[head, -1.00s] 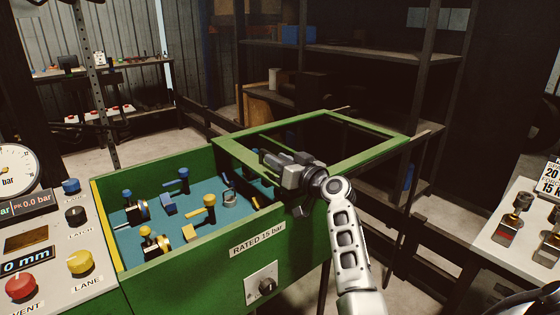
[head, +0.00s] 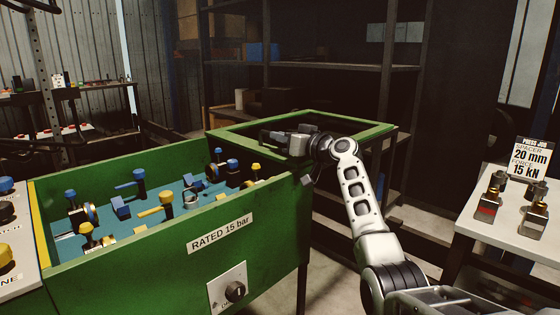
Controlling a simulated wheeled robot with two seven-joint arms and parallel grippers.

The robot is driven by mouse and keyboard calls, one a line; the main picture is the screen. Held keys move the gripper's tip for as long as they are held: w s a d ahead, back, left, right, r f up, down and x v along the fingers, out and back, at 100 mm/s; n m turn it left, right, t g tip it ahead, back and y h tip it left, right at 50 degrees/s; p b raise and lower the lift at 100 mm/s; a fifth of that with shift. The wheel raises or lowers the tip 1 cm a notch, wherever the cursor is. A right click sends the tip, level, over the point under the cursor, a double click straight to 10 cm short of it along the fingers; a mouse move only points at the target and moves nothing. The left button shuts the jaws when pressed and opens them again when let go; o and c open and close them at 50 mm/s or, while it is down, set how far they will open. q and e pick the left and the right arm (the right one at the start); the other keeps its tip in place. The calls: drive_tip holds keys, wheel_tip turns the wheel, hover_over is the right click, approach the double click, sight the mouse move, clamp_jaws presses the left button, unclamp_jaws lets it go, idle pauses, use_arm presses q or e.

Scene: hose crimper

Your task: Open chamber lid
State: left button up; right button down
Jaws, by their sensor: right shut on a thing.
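The chamber (head: 130,262) is a green open-topped box with a teal floor. Its lid (head: 365,133), a green frame around a dark pane, lies flat at the chamber's right end and reaches out past it. Most of the chamber is uncovered. My right gripper (head: 272,137) is at the lid's left part, shut on the lid's handle as far as I can tell; the gripper hides the grip itself. My left gripper is not in view.
Blue and yellow valve fittings (head: 160,207) stand in the chamber. A control panel (head: 18,262) adjoins it at left. A white table (head: 485,230) with small fittings and a job card (head: 532,158) stands at right. Dark shelves (head: 330,62) are behind.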

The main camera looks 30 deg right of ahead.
drive_tip(key=shift+w+d, duration=0.2)
drive_tip(key=shift+d, duration=0.35)
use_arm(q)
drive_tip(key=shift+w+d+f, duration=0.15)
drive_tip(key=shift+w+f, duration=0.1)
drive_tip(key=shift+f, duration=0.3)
use_arm(e)
drive_tip(key=c, duration=1.5)
unclamp_jaws()
drive_tip(key=shift+s, duration=0.1)
drive_tip(key=shift+s, duration=0.25)
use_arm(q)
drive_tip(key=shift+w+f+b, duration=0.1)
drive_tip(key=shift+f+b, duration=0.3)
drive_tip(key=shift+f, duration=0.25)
use_arm(e)
drive_tip(key=v, duration=1.5)
drive_tip(key=shift+s, duration=0.2)
